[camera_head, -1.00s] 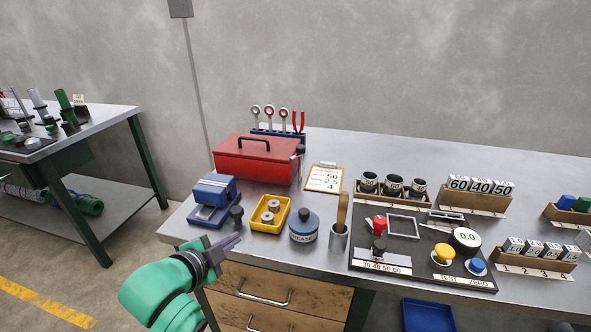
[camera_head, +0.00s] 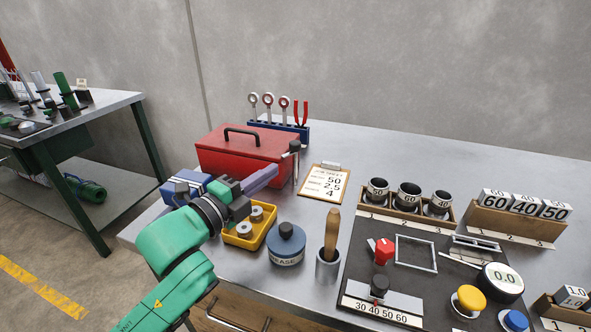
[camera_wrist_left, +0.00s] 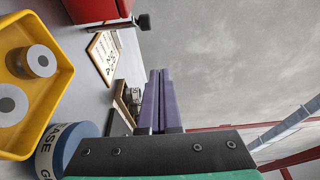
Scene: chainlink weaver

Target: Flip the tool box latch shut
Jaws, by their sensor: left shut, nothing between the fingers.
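The red tool box (camera_head: 243,160) with a black top handle stands at the back left of the bench. A latch lever (camera_head: 295,148) with a dark end sticks up at its right end. In the left wrist view the tool box (camera_wrist_left: 95,10) is at the top left, with the dark latch end (camera_wrist_left: 143,22) beside it. My left gripper (camera_head: 272,172) is shut and empty. Its purple fingers (camera_wrist_left: 158,80) point toward the latch end, overlapping the box's lower front in the head view; I cannot tell whether they touch it. My right gripper is out of view.
A yellow tray (camera_head: 252,232) with metal rolls and a grease tin (camera_head: 287,245) sit below the left gripper. A blue device (camera_head: 185,187) is partly behind the arm. A tool rack (camera_head: 280,128) stands behind the box, a clipboard (camera_head: 325,183) to its right.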

